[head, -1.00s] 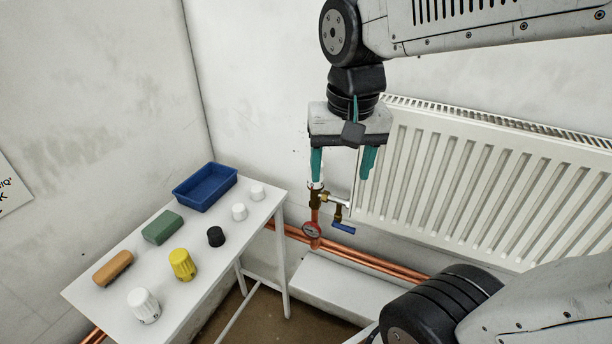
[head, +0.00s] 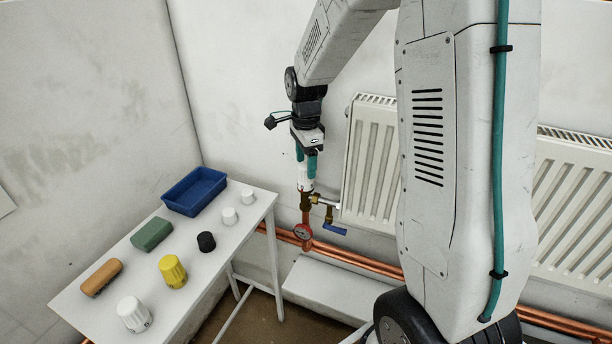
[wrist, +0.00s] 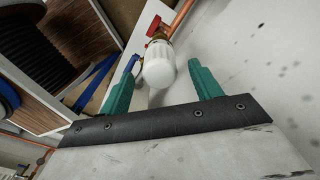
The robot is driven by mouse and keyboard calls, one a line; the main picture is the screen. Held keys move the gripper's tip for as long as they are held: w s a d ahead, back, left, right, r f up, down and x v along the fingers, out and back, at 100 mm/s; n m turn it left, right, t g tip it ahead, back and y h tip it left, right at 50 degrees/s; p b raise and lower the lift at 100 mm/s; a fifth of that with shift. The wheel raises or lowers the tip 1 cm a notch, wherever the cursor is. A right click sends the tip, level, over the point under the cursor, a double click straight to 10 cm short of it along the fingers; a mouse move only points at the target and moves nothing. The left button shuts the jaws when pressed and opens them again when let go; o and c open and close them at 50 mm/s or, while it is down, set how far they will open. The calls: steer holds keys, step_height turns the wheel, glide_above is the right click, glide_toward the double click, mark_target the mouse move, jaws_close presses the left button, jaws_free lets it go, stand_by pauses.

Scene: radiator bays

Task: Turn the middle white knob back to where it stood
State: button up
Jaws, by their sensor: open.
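A white knob (head: 305,181) sits on top of a brass valve (head: 308,200) at the radiator's left end. It is the only white knob on a valve in view. My gripper (head: 306,163) points down just above it, and the knob overlaps the fingertips in the head view. In the wrist view the knob (wrist: 158,72) shows between the two green fingers of my open gripper (wrist: 163,70), with a gap on each side. No contact is visible. I cannot make out a mark on the knob.
The radiator (head: 372,165) is right of the valve. The white table (head: 190,315) at left holds a blue tray (head: 195,192), sponge (head: 151,234), orange block (head: 102,277) and several loose knobs and caps.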

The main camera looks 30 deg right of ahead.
mark_target(306, 176)
step_height(306, 176, down, 5)
stand_by(0.3)
steer(key=c, duration=1)
